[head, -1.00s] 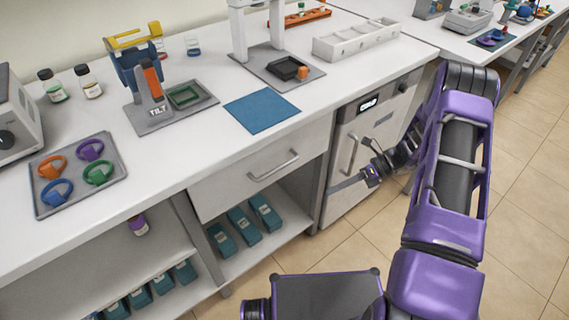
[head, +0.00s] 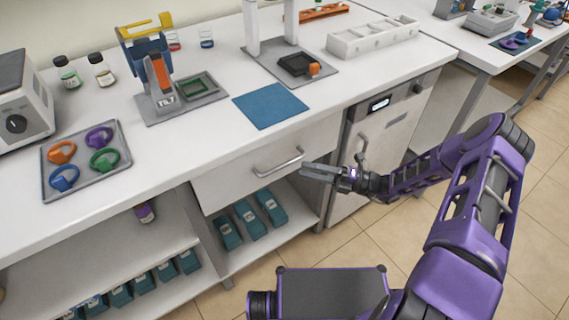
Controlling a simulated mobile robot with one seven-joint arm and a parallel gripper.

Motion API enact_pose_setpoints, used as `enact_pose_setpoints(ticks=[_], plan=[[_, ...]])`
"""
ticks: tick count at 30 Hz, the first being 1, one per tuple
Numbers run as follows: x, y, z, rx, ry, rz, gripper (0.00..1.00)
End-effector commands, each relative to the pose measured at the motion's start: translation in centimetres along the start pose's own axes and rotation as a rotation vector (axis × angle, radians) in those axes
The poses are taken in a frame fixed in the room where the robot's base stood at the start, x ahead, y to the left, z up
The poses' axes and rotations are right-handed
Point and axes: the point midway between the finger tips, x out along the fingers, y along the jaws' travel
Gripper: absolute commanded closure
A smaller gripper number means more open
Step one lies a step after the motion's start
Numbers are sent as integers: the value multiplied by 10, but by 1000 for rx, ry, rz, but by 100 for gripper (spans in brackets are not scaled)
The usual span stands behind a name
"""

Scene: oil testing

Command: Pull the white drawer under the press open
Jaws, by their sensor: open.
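The white drawer (head: 236,184) sits under the bench top, below the press (head: 271,48) and the blue mat. It is closed, its front flush with the bench. Its silver bar handle (head: 279,164) runs across the front. My gripper (head: 318,172) is just right of the handle's right end, with its fingers pointing left toward it. It is open and empty. I cannot tell whether a finger touches the handle; a small gap seems to show.
A cold cabinet (head: 383,138) with a display stands right of the drawer. An open shelf (head: 240,254) with several teal boxes lies below it. The blue mat (head: 270,106) lies above on the bench top. The tiled floor (head: 345,243) in front is clear.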

Motion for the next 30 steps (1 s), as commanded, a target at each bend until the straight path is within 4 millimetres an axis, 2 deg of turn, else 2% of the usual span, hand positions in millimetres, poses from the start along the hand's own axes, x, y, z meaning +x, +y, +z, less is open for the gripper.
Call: enact_pose_setpoints(ticks=[3, 10, 15, 23, 24, 30], plan=[[27, 0, -1, 1, 3, 1, 55], [62, 0, 0, -1, 2, 0, 55], [74, 0, 0, -1, 1, -2, 55], [75, 0, 0, -1, 0, -2, 55], [75, 0, 0, -1, 0, -2, 57], [75, 0, 0, -1, 0, -1, 93]])
